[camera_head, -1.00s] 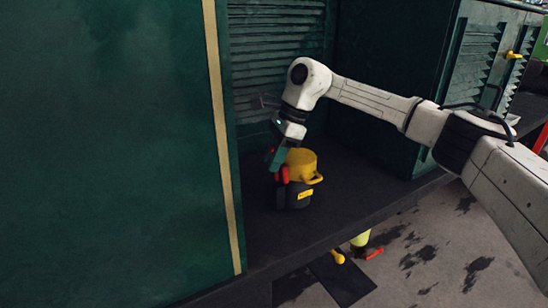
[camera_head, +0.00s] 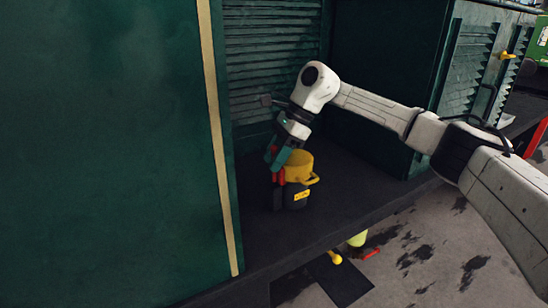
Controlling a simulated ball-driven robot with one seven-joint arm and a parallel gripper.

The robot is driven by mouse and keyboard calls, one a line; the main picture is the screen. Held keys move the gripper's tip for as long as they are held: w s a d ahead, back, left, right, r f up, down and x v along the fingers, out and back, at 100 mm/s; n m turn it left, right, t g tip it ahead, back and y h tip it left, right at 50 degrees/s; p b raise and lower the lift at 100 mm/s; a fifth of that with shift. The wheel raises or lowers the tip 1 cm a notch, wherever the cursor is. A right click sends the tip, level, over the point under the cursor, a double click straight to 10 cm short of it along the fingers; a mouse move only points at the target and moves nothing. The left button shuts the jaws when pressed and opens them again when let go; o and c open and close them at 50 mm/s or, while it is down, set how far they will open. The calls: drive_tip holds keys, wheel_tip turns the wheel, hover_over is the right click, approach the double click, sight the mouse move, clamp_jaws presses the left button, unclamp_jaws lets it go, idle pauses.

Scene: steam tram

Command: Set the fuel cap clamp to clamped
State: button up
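The fuel cap unit has a yellow cap (camera_head: 299,167) with a side handle, on a black base (camera_head: 293,197) with a yellow label. It stands on the dark ledge in the recess. A red part (camera_head: 279,177), which looks like the clamp lever, stands upright against the cap's left side. My gripper (camera_head: 277,160) reaches down from above, with its teal fingers at the top of the red part. Whether the fingers grip it or only touch it is hidden at this size. The clamp's exact position cannot be read.
A dark green panel (camera_head: 110,130) with a cream stripe stands close on the left. A louvred wall (camera_head: 275,60) is behind the unit, and a green side wall (camera_head: 385,70) is to the right. The dark ledge (camera_head: 345,195) is bare right of the unit.

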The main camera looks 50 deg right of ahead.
drive_tip(key=v, duration=1)
drive_tip(key=shift+d+r+b, duration=0.15)
drive_tip(key=shift+r+b, duration=0.15)
drive_tip(key=shift+r, duration=0.05)
drive_tip(key=shift+s, duration=0.1)
